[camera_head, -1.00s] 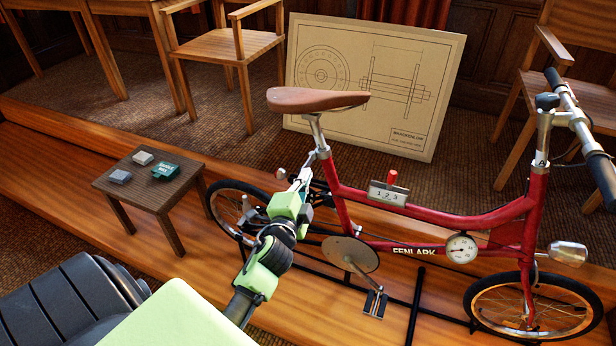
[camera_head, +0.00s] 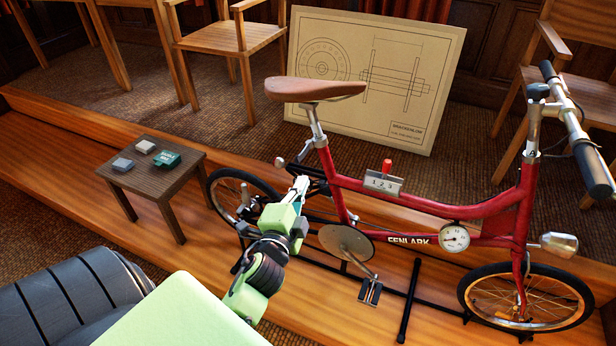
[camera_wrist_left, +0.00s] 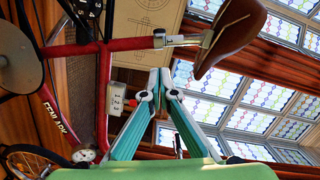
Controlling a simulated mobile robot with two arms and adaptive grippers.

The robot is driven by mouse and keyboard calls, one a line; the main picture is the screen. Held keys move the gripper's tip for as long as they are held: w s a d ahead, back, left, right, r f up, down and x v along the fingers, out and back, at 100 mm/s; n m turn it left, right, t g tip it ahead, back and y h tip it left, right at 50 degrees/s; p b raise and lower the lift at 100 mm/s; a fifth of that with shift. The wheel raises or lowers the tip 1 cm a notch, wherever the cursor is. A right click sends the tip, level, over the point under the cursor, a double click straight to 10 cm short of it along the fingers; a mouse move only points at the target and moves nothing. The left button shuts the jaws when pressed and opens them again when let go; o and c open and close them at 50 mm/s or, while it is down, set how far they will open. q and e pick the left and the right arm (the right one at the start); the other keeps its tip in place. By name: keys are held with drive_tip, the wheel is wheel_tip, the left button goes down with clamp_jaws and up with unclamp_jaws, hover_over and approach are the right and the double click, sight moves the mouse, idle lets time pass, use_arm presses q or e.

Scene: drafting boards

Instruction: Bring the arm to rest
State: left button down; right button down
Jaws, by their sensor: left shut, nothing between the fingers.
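My left gripper (camera_head: 300,188) is in front of the rear part of a red bicycle (camera_head: 440,207), below its brown saddle (camera_head: 315,90). In the left wrist view its two teal-and-grey fingers (camera_wrist_left: 160,78) meet at the tips, shut with nothing between them. In that view the red frame (camera_wrist_left: 103,95), the counter box (camera_wrist_left: 115,98) and the saddle (camera_wrist_left: 232,32) show beyond the fingers. I cannot tell the exact gap between fingertips and bicycle. My right gripper is not in view.
The bicycle stands on a black rack (camera_head: 411,300) on a wooden platform. A drawing board (camera_head: 372,80) and wooden chairs stand behind. The platform between table and bicycle is mostly clear.

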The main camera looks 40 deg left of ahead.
use_arm(q)
drive_tip(key=s+d+f+n+g+h, duration=0.15)
drive_tip(key=s+d+f, duration=0.25)
drive_tip(key=f, duration=0.8)
drive_tip(key=s+d+f+n+g+h, duration=0.1)
drive_tip(key=s+d+f+g+h, duration=0.2)
drive_tip(key=f, duration=0.9)
drive_tip(key=s+d+f+n+g, duration=0.15)
drive_tip(key=s+d+f, duration=0.3)
drive_tip(key=f, duration=0.75)
drive_tip(key=s+d+f+n+g+h, duration=0.1)
drive_tip(key=s+d+f+g, duration=0.1)
drive_tip(key=s+f, duration=0.45)
drive_tip(key=s+d+f+g+h, duration=0.1)
drive_tip(key=s+f+g, duration=0.2)
drive_tip(key=s+f, duration=0.35)
drive_tip(key=s+f+n+g, duration=0.1)
drive_tip(key=s+f, duration=0.3)
drive_tip(key=s, duration=0.5)
drive_tip(key=s+f+n+g, duration=0.1)
drive_tip(key=s+f+g, duration=0.2)
drive_tip(key=s, duration=0.6)
drive_tip(key=shift+s+f+n, duration=0.35)
drive_tip(key=shift+f+n, duration=0.05)
drive_tip(key=shift+f, duration=0.25)
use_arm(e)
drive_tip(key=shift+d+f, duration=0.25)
